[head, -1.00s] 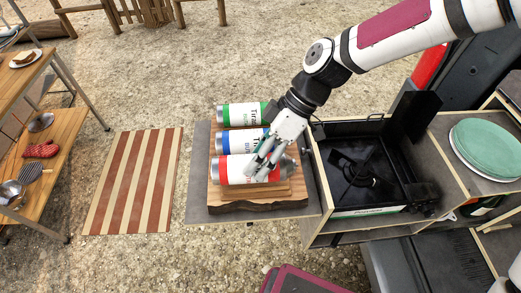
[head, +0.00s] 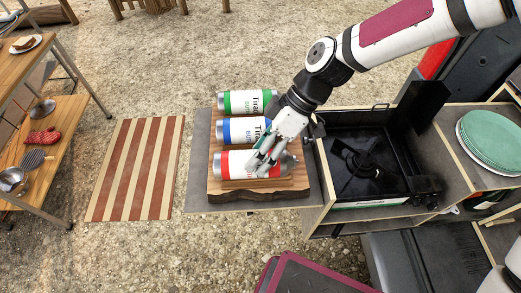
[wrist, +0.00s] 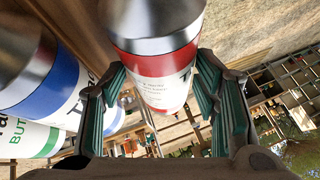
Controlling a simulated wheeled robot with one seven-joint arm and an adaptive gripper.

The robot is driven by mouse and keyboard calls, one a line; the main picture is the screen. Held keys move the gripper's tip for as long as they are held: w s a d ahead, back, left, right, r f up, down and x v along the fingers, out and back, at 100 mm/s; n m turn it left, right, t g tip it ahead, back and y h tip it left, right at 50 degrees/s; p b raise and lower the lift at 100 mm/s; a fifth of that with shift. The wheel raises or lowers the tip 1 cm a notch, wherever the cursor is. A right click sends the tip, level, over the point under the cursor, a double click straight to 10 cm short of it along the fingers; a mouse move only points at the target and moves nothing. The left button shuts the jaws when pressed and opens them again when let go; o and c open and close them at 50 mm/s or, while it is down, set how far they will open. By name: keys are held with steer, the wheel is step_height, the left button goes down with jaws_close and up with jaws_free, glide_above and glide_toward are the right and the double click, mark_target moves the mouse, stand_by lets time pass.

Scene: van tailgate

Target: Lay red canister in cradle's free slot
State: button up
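The red canister (head: 235,166) lies on its side at the near row of the wooden cradle (head: 290,184), parallel to the blue canister (head: 240,131) and the green canister (head: 245,102) behind it. I cannot tell whether it rests fully in its slot. My gripper (head: 262,158) reaches down onto its right half. In the wrist view, the fingers (wrist: 160,85) flank the red canister (wrist: 158,65), with the pads against its sides. The blue canister (wrist: 62,80) and green canister (wrist: 28,138) are at the left there.
A black stove (head: 360,165) stands close on the right, with stacked green plates (head: 492,140) beyond. A striped mat (head: 135,170) lies on the ground to the left.

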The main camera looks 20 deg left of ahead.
steer(key=o, duration=0.3)
steer(key=v, duration=1.2)
stand_by(0.4)
